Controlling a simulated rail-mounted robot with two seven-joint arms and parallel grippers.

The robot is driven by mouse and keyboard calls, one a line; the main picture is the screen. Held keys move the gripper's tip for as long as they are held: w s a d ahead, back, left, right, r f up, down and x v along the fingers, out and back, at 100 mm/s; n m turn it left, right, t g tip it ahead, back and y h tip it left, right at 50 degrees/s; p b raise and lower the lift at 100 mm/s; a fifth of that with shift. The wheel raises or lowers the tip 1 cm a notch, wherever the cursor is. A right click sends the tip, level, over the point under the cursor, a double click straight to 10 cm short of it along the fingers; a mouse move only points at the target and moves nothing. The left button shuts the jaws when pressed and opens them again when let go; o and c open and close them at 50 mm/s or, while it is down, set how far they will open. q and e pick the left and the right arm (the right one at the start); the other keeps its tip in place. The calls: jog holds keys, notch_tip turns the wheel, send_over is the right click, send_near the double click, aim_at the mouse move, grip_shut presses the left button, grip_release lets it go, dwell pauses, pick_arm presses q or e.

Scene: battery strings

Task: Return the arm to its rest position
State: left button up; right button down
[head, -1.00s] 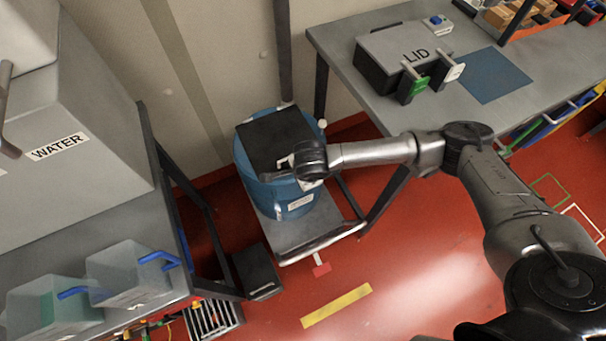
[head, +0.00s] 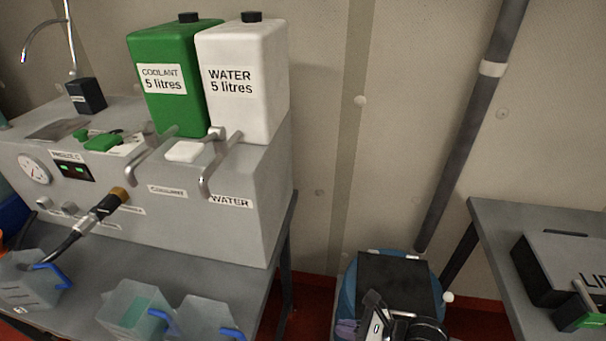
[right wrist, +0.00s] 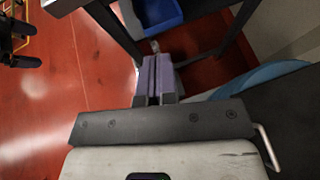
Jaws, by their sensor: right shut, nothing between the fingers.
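My right gripper (head: 345,329) is at the bottom edge of the head view, in front of the blue drum (head: 348,290) with the black square top (head: 395,282). Most of its arm is out of the picture. In the right wrist view its two purple-grey fingers (right wrist: 155,80) lie together, shut with nothing between them, above the red floor.
A grey bench (head: 520,222) with a lid box (head: 562,262) stands at the right. At the left, a machine (head: 255,225) carries green coolant (head: 168,85) and white water (head: 250,85) containers. Clear jugs (head: 135,310) stand below it. A pipe (head: 470,125) rises behind the drum.

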jog(key=w+r+m+t+y, duration=0.3)
jog(key=r+m+t+y, duration=0.55)
jog(key=r, duration=1.05)
jog(key=w+d+r+m+t+h, duration=0.1)
jog(key=d+r+m+t+h, duration=0.3)
jog(key=m+h, duration=0.8)
jog(key=w+d+r+m+t+h, duration=0.2)
jog(key=d+m+t+h, duration=0.3)
jog(key=m+h, duration=0.7)
jog(key=s+d+f+m+g+y, duration=0.1)
jog(key=s+f+m+g+y, duration=0.1)
jog(key=s+f+m+g, duration=0.45)
jog(key=s+d+f+m+g+y, duration=0.2)
jog(key=f+m+g, duration=0.25)
jog(key=f, duration=0.45)
jog(key=s+f+m+g+p, duration=0.25)
jog(key=s+f+g, duration=0.55)
jog(key=s+f, duration=1.3)
notch_tip(320, 180, up, 40)
jog(key=s+p, duration=0.2)
jog(key=p, duration=3.5)
jog(key=shift+d+m, duration=0.25)
jog(key=shift+m, duration=0.15)
